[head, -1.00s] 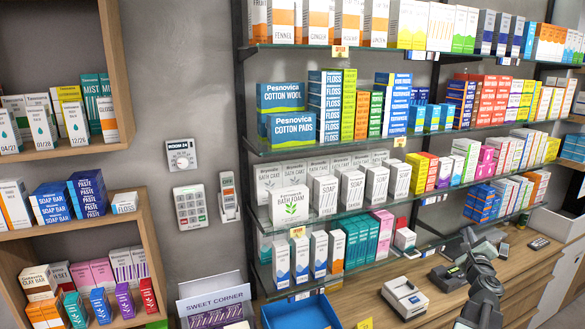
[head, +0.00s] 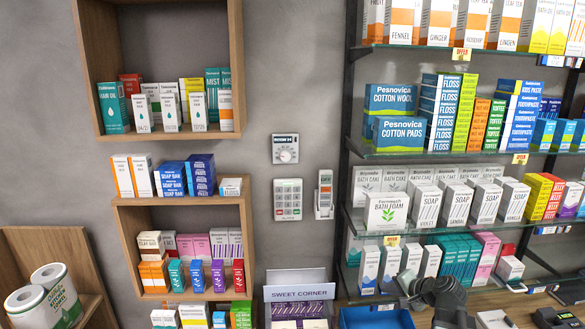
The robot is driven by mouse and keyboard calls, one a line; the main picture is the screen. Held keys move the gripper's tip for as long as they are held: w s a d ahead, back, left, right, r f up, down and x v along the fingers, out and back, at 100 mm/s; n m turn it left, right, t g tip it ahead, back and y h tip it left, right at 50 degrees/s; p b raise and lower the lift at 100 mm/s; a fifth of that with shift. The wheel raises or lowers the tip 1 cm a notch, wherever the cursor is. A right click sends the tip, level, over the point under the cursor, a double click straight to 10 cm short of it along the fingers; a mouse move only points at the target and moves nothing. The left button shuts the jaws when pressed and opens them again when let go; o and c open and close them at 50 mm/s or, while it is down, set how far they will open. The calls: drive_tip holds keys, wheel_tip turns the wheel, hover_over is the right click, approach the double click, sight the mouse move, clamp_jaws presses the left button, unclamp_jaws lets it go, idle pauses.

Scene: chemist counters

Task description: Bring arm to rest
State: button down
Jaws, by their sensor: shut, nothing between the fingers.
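My arm (head: 444,293), dark grey, shows at the bottom right of the head view, in front of the lowest glass shelf and the wooden counter. My gripper (head: 407,284) is at its left end, small and dark. It is shut with nothing in it. It appears in front of the white and blue boxes of the lowest shelf; whether it touches anything cannot be told. The lower part of the arm is cut off by the picture's bottom edge.
Glass shelves (head: 400,154) full of boxes fill the right. Wooden wall boxes (head: 234,25) with packs hang at the left. A blue tray (head: 375,318) and the Sweet Corner display (head: 297,291) stand low in the middle. A card device (head: 493,319) lies right of the arm.

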drive_tip(key=s+a+f+n+g+h, duration=0.2)
drive_tip(key=s+a+f+n+g, duration=0.4)
drive_tip(key=a, duration=0.3)
drive_tip(key=s+a+f+n+g+h, duration=0.2)
drive_tip(key=s+a+f+n+g, duration=0.25)
drive_tip(key=s+a, duration=0.45)
wheel_tip(320, 180, down, 12)
drive_tip(key=w+b, duration=0.1)
drive_tip(key=b, duration=1.2)
drive_tip(key=shift+w+t, duration=0.15)
drive_tip(key=shift+t, duration=0.2)
